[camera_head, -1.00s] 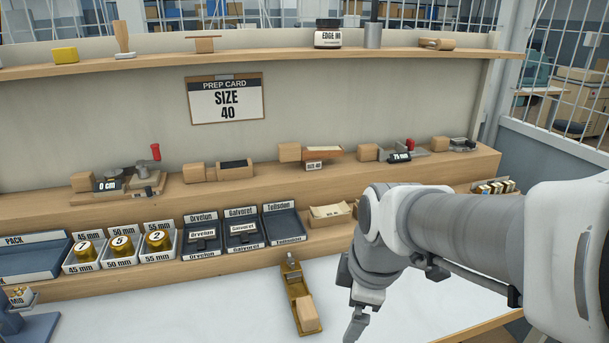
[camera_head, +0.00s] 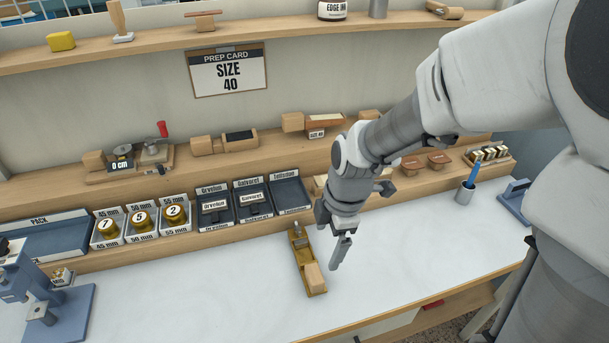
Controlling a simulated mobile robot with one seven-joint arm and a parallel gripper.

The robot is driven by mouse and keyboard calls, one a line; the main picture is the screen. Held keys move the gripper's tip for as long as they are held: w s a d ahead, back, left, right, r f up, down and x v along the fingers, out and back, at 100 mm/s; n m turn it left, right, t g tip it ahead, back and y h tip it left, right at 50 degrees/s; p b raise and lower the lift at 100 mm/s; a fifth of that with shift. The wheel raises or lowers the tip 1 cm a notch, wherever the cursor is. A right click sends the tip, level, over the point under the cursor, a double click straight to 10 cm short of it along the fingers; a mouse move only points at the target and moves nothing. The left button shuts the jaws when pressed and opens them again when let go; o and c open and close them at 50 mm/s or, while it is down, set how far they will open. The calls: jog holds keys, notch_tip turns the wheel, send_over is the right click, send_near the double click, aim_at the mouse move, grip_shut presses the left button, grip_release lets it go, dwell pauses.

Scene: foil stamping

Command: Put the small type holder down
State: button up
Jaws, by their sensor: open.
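The small type holder, a brass-coloured bar with a wooden handle block (camera_head: 313,277), lies on the white bench top, below the dark trays. Its handle end points toward the bench's front edge. My gripper (camera_head: 340,254) is just right of the holder, pointing down, open and empty. One finger shows clearly; the other is mostly hidden. The gripper appears apart from the holder. How high its fingertip is above the bench is hard to tell.
Dark trays labelled Orvelun (camera_head: 216,219), Galvoret and Tellsdom line the low ledge. White trays with brass number pieces stand left of them. A blue press (camera_head: 45,310) is at front left; a cup (camera_head: 465,193) with a blue tool is at right. Bench around the holder is clear.

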jog(key=b, duration=0.3)
send_over(313, 274)
jog(key=d, duration=0.1)
jog(key=f, duration=0.9)
jog(key=shift+s+d+f, duration=0.15)
jog(key=shift+s+d, duration=0.05)
jog(key=shift+s, duration=0.15)
jog(key=shift+w+a+f+b, duration=0.1)
jog(key=shift+a+f+b, duration=0.1)
jog(key=shift+f, duration=0.65)
jog(key=shift+w+a+f+b, duration=0.15)
jog(key=shift+a+f, duration=0.1)
jog(key=shift+f, duration=0.65)
jog(key=shift+w+a+f+b, duration=0.1)
jog(key=shift+a+f+b, duration=0.1)
jog(key=shift+f, duration=0.65)
grip_shut()
